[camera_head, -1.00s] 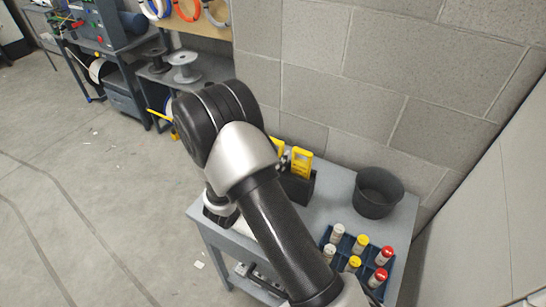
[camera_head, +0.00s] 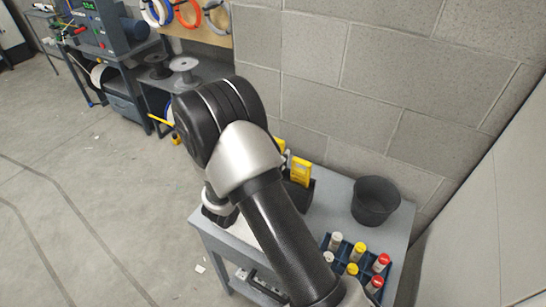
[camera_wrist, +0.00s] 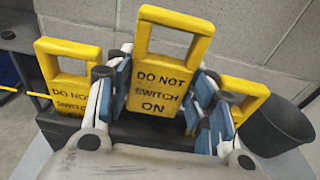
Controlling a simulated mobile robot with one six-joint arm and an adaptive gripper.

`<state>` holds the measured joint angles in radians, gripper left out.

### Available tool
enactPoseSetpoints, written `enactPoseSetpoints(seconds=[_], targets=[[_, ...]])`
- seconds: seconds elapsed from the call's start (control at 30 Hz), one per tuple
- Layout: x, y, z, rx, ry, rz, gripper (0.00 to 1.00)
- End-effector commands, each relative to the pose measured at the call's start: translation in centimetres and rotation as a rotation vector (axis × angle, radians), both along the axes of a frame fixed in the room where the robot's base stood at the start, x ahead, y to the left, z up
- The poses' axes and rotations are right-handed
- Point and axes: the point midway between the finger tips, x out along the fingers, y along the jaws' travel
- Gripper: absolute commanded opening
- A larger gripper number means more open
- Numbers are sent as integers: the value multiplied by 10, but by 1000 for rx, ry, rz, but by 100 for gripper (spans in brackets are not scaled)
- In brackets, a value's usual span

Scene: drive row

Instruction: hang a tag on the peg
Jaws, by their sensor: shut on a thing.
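In the wrist view my gripper (camera_wrist: 164,92) is shut on a yellow tag (camera_wrist: 166,72) with an open handle and the words DO NOT SWITCH ON. The tag stands upright between the blue-padded fingers. Two similar tags stand beside it, a left tag (camera_wrist: 70,92) and a right tag (camera_wrist: 247,92), partly covered by the fingers. A dark holder (camera_wrist: 128,128) shows below; whether the held tag is clear of it, I cannot tell. I cannot make out the peg.
A grey bench (camera_head: 337,193) stands against a block wall. It carries a black bin (camera_head: 376,200) and a blue rack (camera_head: 347,252) of capped tubes. More benches with spools (camera_head: 184,72) and machines stand at upper left. Open floor lies to the left.

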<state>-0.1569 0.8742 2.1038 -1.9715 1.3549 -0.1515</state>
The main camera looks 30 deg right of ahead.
Motion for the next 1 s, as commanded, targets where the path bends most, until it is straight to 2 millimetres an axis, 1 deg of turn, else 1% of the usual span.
enactPoseSetpoints(seconds=[0.27, 1.0], targets=[[-1, 2, 0, 0, 1, 1, 26], [-39, 60, 18, -1, 1, 2, 26]])
